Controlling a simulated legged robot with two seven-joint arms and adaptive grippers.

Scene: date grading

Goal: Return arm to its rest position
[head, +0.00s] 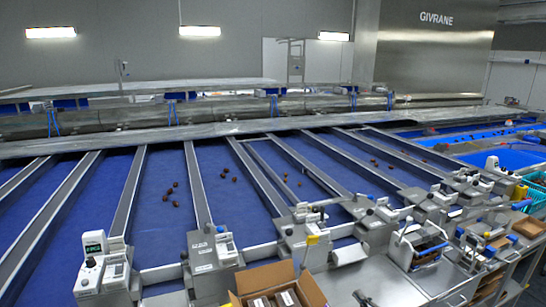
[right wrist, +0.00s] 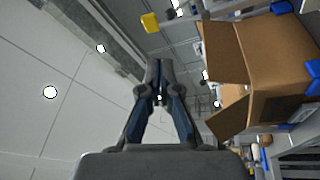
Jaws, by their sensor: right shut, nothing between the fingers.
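My right gripper (right wrist: 158,72) shows in the middle of the right wrist view, its two dark fingers meeting at the tips. It is shut and holds nothing. In the head view, a small dark part at the bottom edge, right of the open cardboard box (head: 314,289), looks like the tip of my right gripper (head: 362,298). The rest of my right arm is outside that view. An open cardboard box (right wrist: 275,65) also fills the right of the wrist view, apart from the fingers. My left gripper is not in view.
Blue belts (head: 150,215) with scattered dark dates (head: 175,204) run between metal rails. Several grey machine heads stand along the near edge, one with a green display (head: 94,242). A steel worktop (head: 378,278) lies at the lower right, with a teal crate (head: 531,196) beyond.

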